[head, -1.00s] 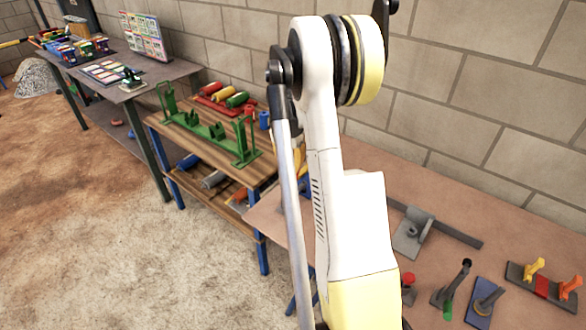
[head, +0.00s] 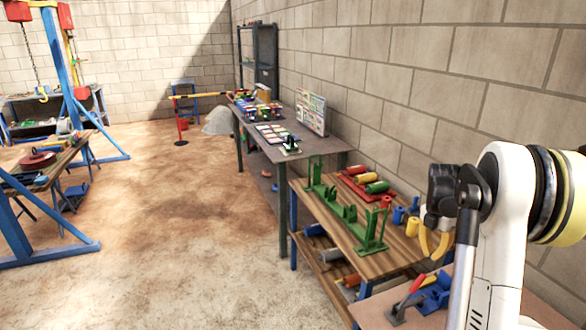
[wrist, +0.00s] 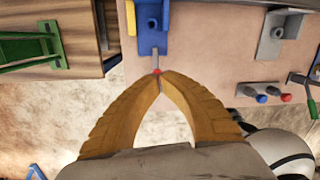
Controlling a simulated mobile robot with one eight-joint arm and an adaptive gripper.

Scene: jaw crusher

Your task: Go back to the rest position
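My gripper (head: 434,245) shows at the right of the head view, beside my white arm. It hangs over the near end of the wooden bench, near the pinkish worktop. In the wrist view its two orange fingers (wrist: 159,80) curve together and their tips meet, with nothing seen between them. Just past the tips in that view lies the red-ended lever (wrist: 156,71) of a blue fixture (wrist: 152,28). The fixture also shows in the head view (head: 432,296), below the gripper.
The wooden bench (head: 340,228) carries a green frame (head: 345,212) and coloured cylinders. A grey table (head: 270,150) stands beyond it along the block wall. A blue hoist frame (head: 75,90) stands at the left. The floor (head: 180,230) between them is clear.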

